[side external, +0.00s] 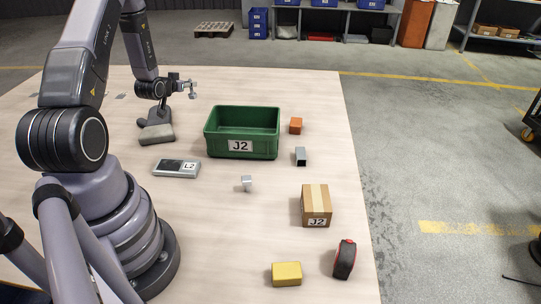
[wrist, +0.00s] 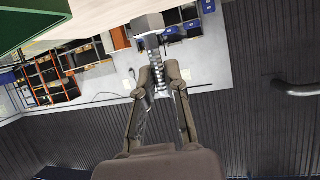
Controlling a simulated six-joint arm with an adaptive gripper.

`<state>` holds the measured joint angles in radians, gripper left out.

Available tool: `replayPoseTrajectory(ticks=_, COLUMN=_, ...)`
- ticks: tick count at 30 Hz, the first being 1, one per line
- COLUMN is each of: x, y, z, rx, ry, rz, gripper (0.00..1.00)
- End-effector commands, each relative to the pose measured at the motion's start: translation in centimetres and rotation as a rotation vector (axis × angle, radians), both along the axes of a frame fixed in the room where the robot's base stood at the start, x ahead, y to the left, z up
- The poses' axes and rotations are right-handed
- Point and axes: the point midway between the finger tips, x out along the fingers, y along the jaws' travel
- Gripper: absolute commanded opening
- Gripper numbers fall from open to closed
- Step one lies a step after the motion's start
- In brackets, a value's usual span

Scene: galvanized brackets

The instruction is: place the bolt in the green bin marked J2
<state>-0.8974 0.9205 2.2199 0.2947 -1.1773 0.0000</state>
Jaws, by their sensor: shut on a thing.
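My gripper (side external: 184,86) is raised above the far left part of the table, to the left of and behind the green bin. In the wrist view my gripper (wrist: 158,82) is shut on a metal bolt (wrist: 150,25). The bolt's hex head points away from the fingers and its threaded shank runs between them. In the side view the bolt (side external: 193,91) is small and grey at the gripper's tip. The green bin (side external: 243,153) marked J2 stands on the table, open at the top. Part of a green surface (wrist: 25,20) shows at the wrist view's upper left.
A cardboard box (side external: 316,200) also bears J2. A grey L2 case (side external: 172,168), a dark grey object (side external: 157,134), a small bracket (side external: 247,183), a grey tube piece (side external: 300,156), an orange block (side external: 295,125), a yellow block (side external: 287,273) and a tape measure (side external: 345,259) lie around.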

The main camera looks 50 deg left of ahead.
Motion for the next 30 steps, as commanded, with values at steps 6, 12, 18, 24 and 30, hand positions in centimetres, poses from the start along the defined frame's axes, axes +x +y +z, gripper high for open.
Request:
replayPoseTrajectory(ticks=6, x=2.8, y=-3.3, z=2.8, rx=0.016, ry=0.005, rz=-0.031, gripper=0.0)
replayPoseTrajectory(ticks=12, x=7.6, y=-8.2, z=6.3, rx=0.016, ry=0.004, rz=-0.065, gripper=0.0)
replayPoseTrajectory(ticks=18, x=9.6, y=-11.1, z=7.4, rx=0.001, ry=0.001, rz=-0.08, gripper=0.0)
replayPoseTrajectory(ticks=24, x=9.7, y=-11.3, z=4.3, rx=-0.002, ry=0.003, rz=-0.078, gripper=0.0)
replayPoseTrajectory(ticks=30, x=9.7, y=-11.3, z=1.8, rx=-0.002, ry=0.003, rz=-0.079, gripper=0.0)
